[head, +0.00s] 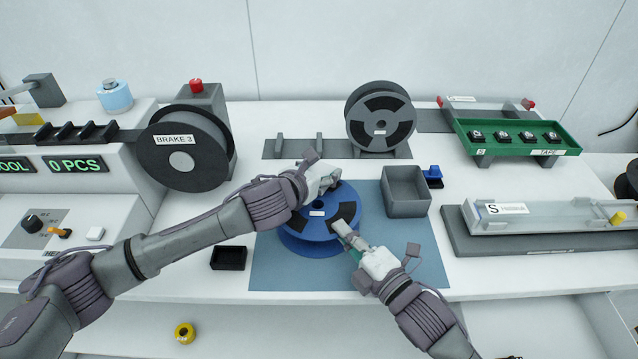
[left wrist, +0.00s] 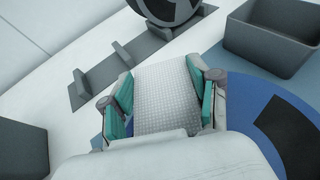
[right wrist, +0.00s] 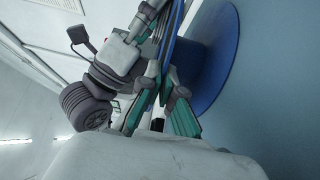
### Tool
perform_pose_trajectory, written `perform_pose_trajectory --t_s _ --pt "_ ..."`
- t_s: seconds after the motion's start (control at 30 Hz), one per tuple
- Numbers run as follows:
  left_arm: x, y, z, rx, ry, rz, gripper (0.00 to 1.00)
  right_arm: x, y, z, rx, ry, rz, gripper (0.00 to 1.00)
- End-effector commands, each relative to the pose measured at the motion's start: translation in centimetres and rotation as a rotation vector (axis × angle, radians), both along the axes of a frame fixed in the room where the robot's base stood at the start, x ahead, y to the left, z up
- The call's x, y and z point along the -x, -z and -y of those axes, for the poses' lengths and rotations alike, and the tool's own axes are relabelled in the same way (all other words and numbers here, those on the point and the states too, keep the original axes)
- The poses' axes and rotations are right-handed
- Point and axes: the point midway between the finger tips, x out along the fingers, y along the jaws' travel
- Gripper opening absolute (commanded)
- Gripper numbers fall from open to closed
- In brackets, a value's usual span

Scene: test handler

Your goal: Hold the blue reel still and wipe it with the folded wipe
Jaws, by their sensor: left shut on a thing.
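The blue reel (head: 318,227) lies flat on the blue mat, with dark windows in its top flange; part of it also shows in the left wrist view (left wrist: 262,95). My left gripper (head: 326,186) is at the reel's back edge, shut on the white, dimpled folded wipe (left wrist: 167,98). I cannot tell whether the wipe touches the reel. My right gripper (head: 347,238) is at the reel's front right edge. In the right wrist view its fingers (right wrist: 163,108) stand apart, with the reel's rim (right wrist: 217,55) close by; contact is unclear.
A grey open bin (head: 406,208) stands right of the reel, a small black tray (head: 228,259) left of the mat (head: 415,265). Behind are a grey reel (head: 380,118) on a stand and the BRAKE 3 reel (head: 183,158). A green tray (head: 515,148) is back right.

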Motion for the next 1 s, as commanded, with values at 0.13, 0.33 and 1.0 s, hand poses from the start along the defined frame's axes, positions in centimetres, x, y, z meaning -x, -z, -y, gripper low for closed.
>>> perform_pose_trajectory --t_s 0.13,0.33,1.0 --pt "0.1 0.2 -0.1 -0.002 -0.002 -0.002 0.48 0.0 0.1 0.0 0.000 -0.001 -0.001 0.00" --pt "1.3 0.2 0.0 -0.002 0.000 -0.002 0.48 0.0 0.1 0.0 0.001 0.000 -0.002 0.00" --pt "2.6 0.1 0.1 -0.002 -0.001 -0.002 0.48 0.0 0.1 0.0 0.001 0.000 -0.001 0.00"
